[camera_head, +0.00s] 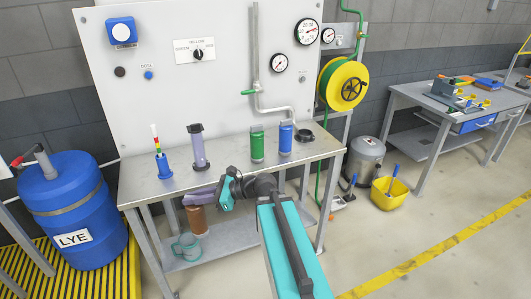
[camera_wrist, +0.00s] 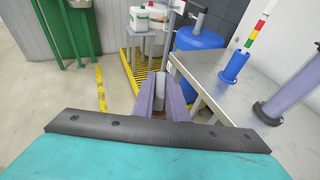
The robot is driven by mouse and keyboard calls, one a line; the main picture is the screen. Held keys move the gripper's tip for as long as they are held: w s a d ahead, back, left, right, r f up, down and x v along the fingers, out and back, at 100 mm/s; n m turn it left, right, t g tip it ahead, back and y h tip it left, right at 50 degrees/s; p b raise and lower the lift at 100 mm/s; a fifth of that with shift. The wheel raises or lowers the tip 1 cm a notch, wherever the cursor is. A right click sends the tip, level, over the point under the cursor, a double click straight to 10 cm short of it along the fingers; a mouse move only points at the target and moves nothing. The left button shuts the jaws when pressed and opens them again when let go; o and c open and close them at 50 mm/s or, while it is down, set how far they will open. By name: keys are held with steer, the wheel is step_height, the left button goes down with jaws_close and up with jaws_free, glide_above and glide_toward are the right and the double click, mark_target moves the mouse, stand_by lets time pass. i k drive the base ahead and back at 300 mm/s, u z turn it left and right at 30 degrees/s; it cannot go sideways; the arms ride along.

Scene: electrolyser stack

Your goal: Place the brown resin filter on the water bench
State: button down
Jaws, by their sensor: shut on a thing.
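The brown resin filter (camera_head: 197,220) is a brown cylinder that hangs upright under my gripper's purple fingers, in front of the water bench. My gripper (camera_head: 195,198) is shut on its top, just below the level of the bench top. In the wrist view, the fingers (camera_wrist: 163,100) close around a pale grey part, and the brown body is mostly hidden. The water bench (camera_head: 225,172) has a grey metal top and a lower shelf. Its top also shows at the right of the wrist view (camera_wrist: 225,95).
On the bench top stand a blue-based indicator (camera_head: 163,166), a purple-grey cylinder (camera_head: 199,148), a green canister (camera_head: 257,143), a blue canister (camera_head: 286,137) and a dark ring (camera_head: 305,135). Its front left is bare. A blue LYE drum (camera_head: 72,205) stands left.

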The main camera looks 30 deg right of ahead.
mark_target(266, 151)
steer(key=k, duration=1.3)
steer(key=u, duration=0.55)
steer(key=i, duration=1.55)
steer(key=z, duration=0.25)
